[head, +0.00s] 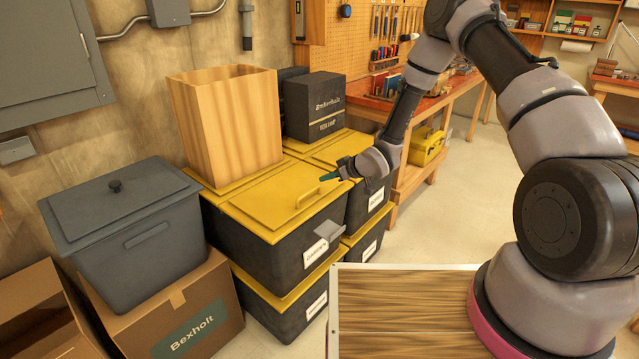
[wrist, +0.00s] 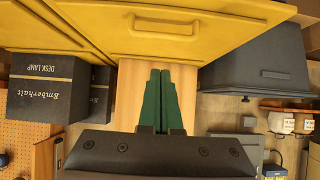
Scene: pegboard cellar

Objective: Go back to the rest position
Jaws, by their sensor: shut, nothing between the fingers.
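My gripper (head: 325,178) is at the end of my arm, which reaches out over the stacked yellow-lidded bins. Its green fingers point left and look to be a little above the front lid, near its handle. In the wrist view my gripper (wrist: 160,74) shows its two green fingers side by side, shut with nothing held. The yellow lid (head: 262,200) lies flat on its black bin; its handle also shows in the wrist view (wrist: 165,27). The gap between fingers and lid is hard to judge.
An open-topped wooden box (head: 228,125) and a black lamp carton (head: 314,108) stand on the bins. A grey lidded bin (head: 140,240) sits on a cardboard box (head: 170,305) at left. A workbench (head: 455,100) stands behind. Open floor (head: 455,205) lies right of the bins.

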